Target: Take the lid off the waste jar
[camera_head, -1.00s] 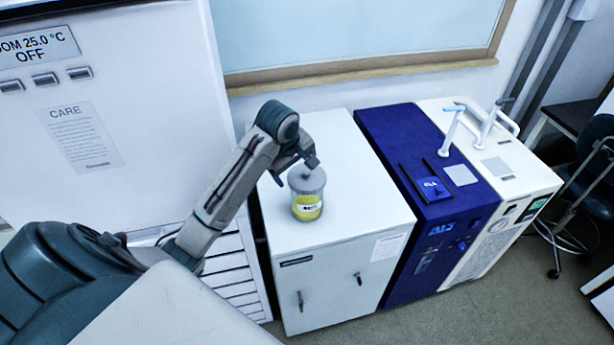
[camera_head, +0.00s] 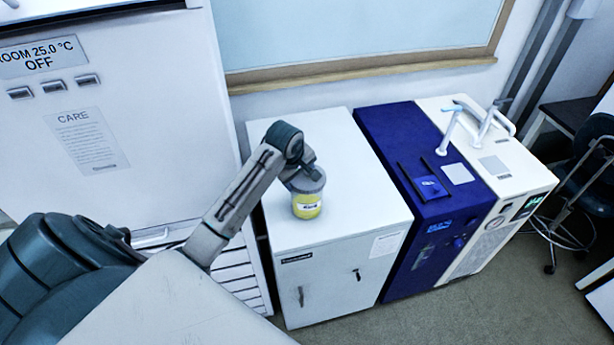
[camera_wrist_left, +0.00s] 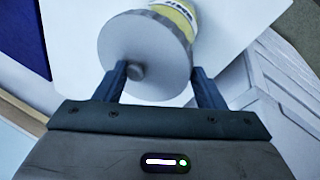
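The waste jar (camera_head: 306,205) stands upright on the white cabinet, with a yellow body and a pale label. Its grey round lid (camera_head: 305,184) is on top, partly hidden by my gripper. My left gripper (camera_head: 313,171) is at the lid from above and behind. Whether a finger touches the lid I cannot tell. My right gripper is not in view.
The white cabinet top (camera_head: 355,200) is clear around the jar. A blue instrument (camera_head: 385,130) and a white one with upright taps (camera_head: 530,165) stand to the right. A tall white unit (camera_head: 170,90) stands at the left, and a window is behind.

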